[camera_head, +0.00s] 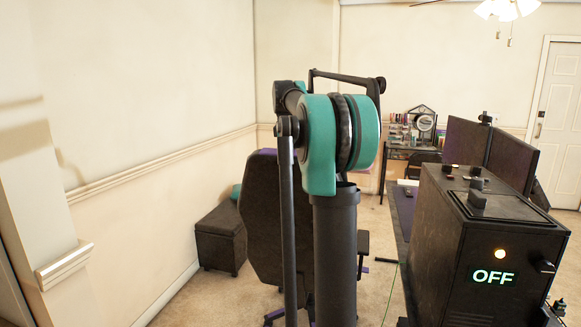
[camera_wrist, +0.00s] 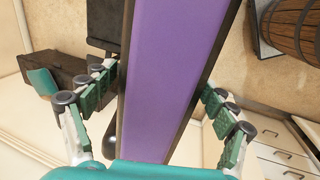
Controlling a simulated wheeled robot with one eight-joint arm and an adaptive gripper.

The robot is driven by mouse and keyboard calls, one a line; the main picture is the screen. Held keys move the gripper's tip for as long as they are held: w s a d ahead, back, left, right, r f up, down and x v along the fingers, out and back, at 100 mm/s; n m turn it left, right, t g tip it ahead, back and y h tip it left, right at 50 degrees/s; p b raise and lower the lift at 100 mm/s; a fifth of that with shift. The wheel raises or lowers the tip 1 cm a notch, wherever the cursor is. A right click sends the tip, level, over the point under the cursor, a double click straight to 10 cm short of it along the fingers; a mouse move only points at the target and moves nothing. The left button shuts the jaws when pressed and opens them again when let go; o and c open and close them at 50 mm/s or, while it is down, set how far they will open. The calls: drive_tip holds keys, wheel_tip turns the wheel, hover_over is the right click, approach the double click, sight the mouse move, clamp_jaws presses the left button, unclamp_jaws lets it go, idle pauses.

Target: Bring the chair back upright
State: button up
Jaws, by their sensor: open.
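The office chair (camera_head: 258,225) stands left of centre in the head view, with a dark back, purple trim and a purple-accented base. Its tall back looks slightly tilted, and my arm hides its right part. In the wrist view a long purple panel with dark edges, apparently the chair's back (camera_wrist: 172,65), runs between my fingers. My gripper (camera_wrist: 158,84) is open, with green-padded fingers on either side of the panel. I cannot tell whether any finger touches it. The gripper itself is hidden in the head view.
A dark ottoman (camera_head: 220,240) stands by the left wall. At right are a black computer case (camera_head: 450,250) showing "OFF" and two monitors (camera_head: 511,158) on a desk. A wooden barrel (camera_wrist: 297,28) and white drawers (camera_wrist: 282,158) show in the wrist view.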

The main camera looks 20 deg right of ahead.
drive_tip(key=shift+w+f, duration=0.1)
drive_tip(key=shift+f, duration=0.35)
drive_tip(key=shift+c, duration=0.2)
